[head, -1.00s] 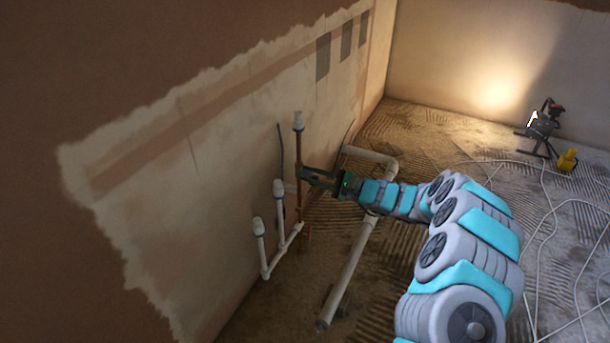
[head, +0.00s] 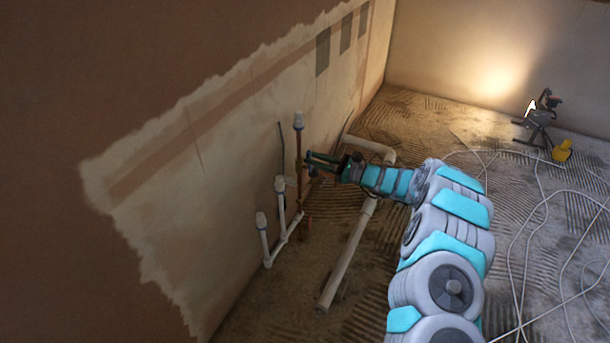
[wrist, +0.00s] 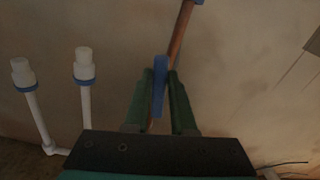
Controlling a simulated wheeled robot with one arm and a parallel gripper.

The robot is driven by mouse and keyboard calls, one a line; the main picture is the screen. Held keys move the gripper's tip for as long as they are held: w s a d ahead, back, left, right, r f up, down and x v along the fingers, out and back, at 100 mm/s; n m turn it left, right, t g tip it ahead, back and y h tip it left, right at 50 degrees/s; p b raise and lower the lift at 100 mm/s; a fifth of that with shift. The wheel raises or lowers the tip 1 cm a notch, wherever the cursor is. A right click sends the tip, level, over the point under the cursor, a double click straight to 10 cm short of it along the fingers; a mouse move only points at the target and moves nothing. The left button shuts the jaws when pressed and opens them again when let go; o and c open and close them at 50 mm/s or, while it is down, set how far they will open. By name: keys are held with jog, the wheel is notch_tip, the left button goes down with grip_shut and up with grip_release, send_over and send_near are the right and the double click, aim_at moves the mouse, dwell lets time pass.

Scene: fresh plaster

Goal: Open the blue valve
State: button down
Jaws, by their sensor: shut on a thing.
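The blue valve handle (wrist: 159,86) is a flat blue lever. It stands between the two green fingers of my gripper (head: 309,160) in the wrist view, and the fingers are closed on it. Behind it a copper pipe (wrist: 181,32) rises along the wall, tilted in the wrist view. In the head view the copper pipe (head: 299,152) is upright with a white cap on top, and my fingers reach it from the right at mid-height. The handle cannot be made out in the head view. The valve body is hidden behind my gripper in the wrist view.
Two shorter white capped pipes (head: 261,222) stand left of the copper pipe, close to the plastered wall. A thick white pipe (head: 346,258) runs along the floor under my arm. A work lamp (head: 541,115), a yellow object (head: 562,150) and loose cables lie at the right.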

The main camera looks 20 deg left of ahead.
jog(key=shift+w+d+r+m+p, duration=0.1)
jog(key=shift+w+m+p, duration=0.55)
jog(key=shift+m, duration=0.65)
jog(key=c, duration=0.8)
grip_release()
jog(key=shift+d, duration=0.1)
jog(key=s+d, duration=0.1)
jog(key=d, duration=1)
jog(key=shift+d, duration=0.35)
